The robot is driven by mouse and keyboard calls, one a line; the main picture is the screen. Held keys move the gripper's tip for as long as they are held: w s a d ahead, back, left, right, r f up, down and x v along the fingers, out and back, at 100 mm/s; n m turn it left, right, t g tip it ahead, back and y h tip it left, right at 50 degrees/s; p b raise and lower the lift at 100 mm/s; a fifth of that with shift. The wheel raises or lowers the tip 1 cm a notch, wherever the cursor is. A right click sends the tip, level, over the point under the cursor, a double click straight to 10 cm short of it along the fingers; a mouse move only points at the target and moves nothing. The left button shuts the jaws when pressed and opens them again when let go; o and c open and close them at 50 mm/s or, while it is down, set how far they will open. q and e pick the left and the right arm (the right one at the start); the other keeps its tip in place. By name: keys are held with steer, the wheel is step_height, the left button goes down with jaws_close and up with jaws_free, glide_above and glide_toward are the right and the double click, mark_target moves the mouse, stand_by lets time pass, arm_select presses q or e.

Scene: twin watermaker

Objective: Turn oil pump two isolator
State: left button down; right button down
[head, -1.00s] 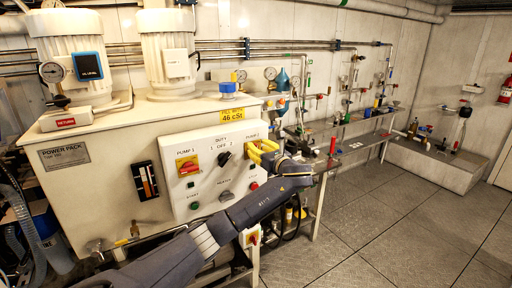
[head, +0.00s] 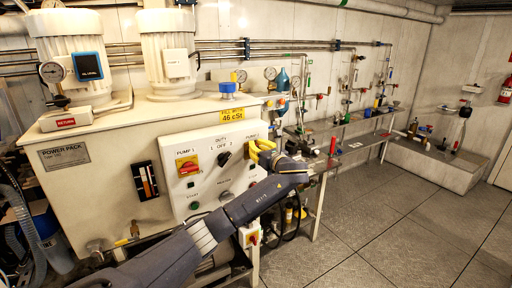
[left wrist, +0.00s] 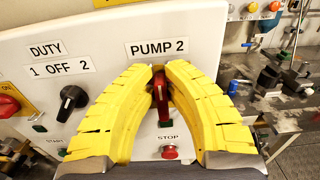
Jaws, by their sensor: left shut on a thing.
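The pump two isolator is a red rotary handle (left wrist: 163,108) with a white mark, just below the PUMP 2 label (left wrist: 158,48) in the left wrist view. Its handle stands nearly upright. My left gripper (left wrist: 161,78) has yellow ribbed fingers on either side of the handle and is shut on it. In the head view, my left gripper (head: 259,149) is at the right end of the white control panel (head: 213,185) and hides the isolator. My right gripper is in neither view.
The pump one isolator (head: 187,165) and a black duty selector (left wrist: 71,102) lie left on the same panel. A red stop button (left wrist: 170,152) sits just below the gripped handle. A bench (head: 352,146) with valves stands to the right; the floor there is clear.

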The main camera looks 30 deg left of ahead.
mark_target(247, 151)
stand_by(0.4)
arm_select(q)
steer(key=n, duration=0.4)
steer(key=s+f+n, duration=0.1)
steer(key=n, duration=0.4)
steer(key=s+a+n, duration=0.1)
steer(key=n, duration=0.3)
steer(key=shift+s+f, duration=0.1)
steer(key=shift+f, duration=0.25)
steer(key=shift+a+f+n, duration=0.1)
steer(key=shift+f+n, duration=0.15)
steer(key=shift+n, duration=0.95)
steer(key=shift+f+n, duration=0.2)
steer(key=shift+n, duration=1)
steer(key=c, duration=1.5)
jaws_free()
steer(key=shift+o, duration=0.2)
